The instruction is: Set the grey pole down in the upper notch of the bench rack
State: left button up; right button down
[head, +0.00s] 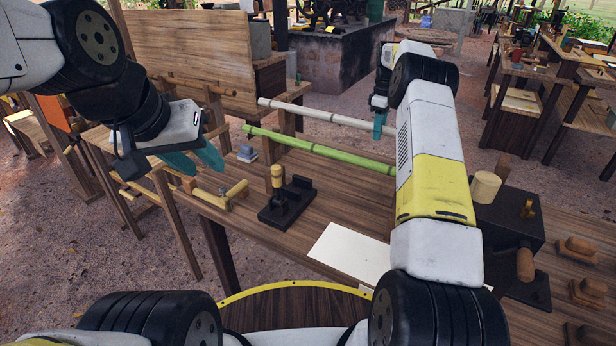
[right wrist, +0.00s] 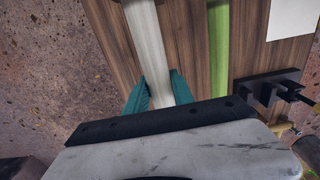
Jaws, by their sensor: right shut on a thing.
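The grey pole (head: 318,116) is long and pale and lies across the far side of the workbench in the head view. My right gripper (head: 379,126) is shut on it near its right part. The right wrist view shows the grey pole (right wrist: 146,42) between the teal fingers (right wrist: 160,92). I cannot make out the notches or whether the pole touches one. My left gripper (head: 196,160) is open and empty, left of the bench.
A green pole (head: 320,149) runs nearer, roughly alongside the grey one. A black clamp block (head: 287,203), a white sheet (head: 350,251) and a dark box with a wooden handle (head: 505,232) occupy the bench (head: 352,201). Wooden frames stand at left.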

jog(key=shift+f, duration=0.25)
jog(key=c, duration=1)
grip_release()
